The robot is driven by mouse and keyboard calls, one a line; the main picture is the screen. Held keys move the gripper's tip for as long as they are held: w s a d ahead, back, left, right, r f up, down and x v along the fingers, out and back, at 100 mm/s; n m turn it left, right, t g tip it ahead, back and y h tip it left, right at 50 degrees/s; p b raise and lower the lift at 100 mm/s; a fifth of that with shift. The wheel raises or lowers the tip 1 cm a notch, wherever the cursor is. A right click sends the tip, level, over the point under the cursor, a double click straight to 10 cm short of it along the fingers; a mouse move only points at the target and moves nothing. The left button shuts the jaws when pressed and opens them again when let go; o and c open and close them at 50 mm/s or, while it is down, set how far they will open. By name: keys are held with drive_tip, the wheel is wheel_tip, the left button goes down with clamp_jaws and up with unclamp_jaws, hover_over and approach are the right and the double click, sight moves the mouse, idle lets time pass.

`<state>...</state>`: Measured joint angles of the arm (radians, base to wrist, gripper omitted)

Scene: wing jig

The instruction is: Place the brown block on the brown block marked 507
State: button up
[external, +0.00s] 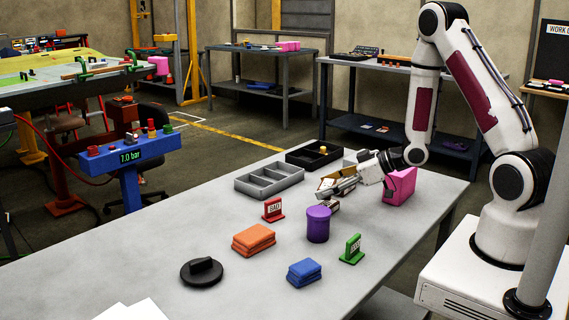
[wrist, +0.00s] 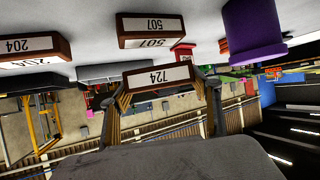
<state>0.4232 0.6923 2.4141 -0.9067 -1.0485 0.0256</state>
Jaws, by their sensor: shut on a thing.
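My gripper (wrist: 163,84) is shut on a brown block marked 724 (wrist: 158,76), with a finger on either side of its white label. The wrist view is upside down, with the tabletop at its top. The brown block marked 507 (wrist: 151,29) sits on the table near the held block, and the two show apart in the picture. A brown block marked 204 (wrist: 35,47) is off to the left in the wrist view. In the external view my gripper (external: 338,189) is low over the table behind the purple cylinder; the blocks there are partly hidden and their labels unreadable.
The purple cylinder (external: 318,225) stands close by, also in the wrist view (wrist: 252,32). A red sign (external: 273,209), a grey divided tray (external: 269,180), a black tray (external: 313,155) and a pink block (external: 399,186) are around. Orange (external: 254,239) and blue (external: 304,272) stacks lie in front.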

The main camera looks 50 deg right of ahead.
drive_tip(key=shift+f, duration=1.65)
drive_tip(key=shift+f, duration=0.1)
drive_tip(key=o, duration=1.1)
drive_tip(key=shift+v, duration=3.8)
